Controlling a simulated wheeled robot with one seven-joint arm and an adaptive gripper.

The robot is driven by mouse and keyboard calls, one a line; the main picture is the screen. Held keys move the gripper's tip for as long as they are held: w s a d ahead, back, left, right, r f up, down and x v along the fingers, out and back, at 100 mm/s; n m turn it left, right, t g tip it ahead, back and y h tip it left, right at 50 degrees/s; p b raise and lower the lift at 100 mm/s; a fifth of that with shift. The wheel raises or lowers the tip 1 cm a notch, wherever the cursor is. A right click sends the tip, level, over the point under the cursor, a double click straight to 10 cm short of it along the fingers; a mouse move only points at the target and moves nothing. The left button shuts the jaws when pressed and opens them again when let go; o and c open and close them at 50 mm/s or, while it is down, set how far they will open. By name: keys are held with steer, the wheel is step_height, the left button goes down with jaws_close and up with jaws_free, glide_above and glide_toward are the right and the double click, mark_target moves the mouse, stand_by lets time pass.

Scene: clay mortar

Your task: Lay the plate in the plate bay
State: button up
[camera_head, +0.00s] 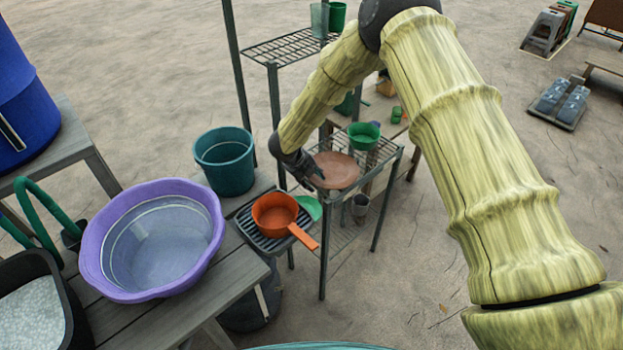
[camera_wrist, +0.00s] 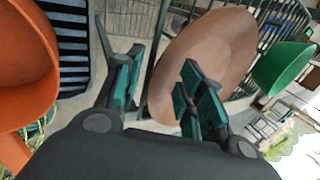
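The plate (camera_head: 337,171) is a round, terracotta-brown disc. In the head view it lies about flat over the wire rack top (camera_head: 386,150), a green bowl behind it. My gripper (camera_head: 316,172) is at the plate's left edge, pointing down and right. In the wrist view my gripper (camera_wrist: 163,62) has its fingers well apart, and the plate (camera_wrist: 222,50) shows behind and beside the right finger. The plate's near rim reaches into the gap between the fingers. I cannot tell whether a finger touches it. Which part is the plate bay is not clear.
The green bowl (camera_head: 363,134) is close to the plate. An orange pan (camera_head: 276,214) sits on a ribbed drainer (camera_head: 247,232) to the left, its handle towards the rack. A teal bucket (camera_head: 225,162) and a purple basin (camera_head: 92,250) stand further left. A higher wire shelf (camera_head: 285,48) rises behind.

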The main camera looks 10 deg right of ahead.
steer(key=v, duration=1.2)
steer(key=shift+f, duration=0.1)
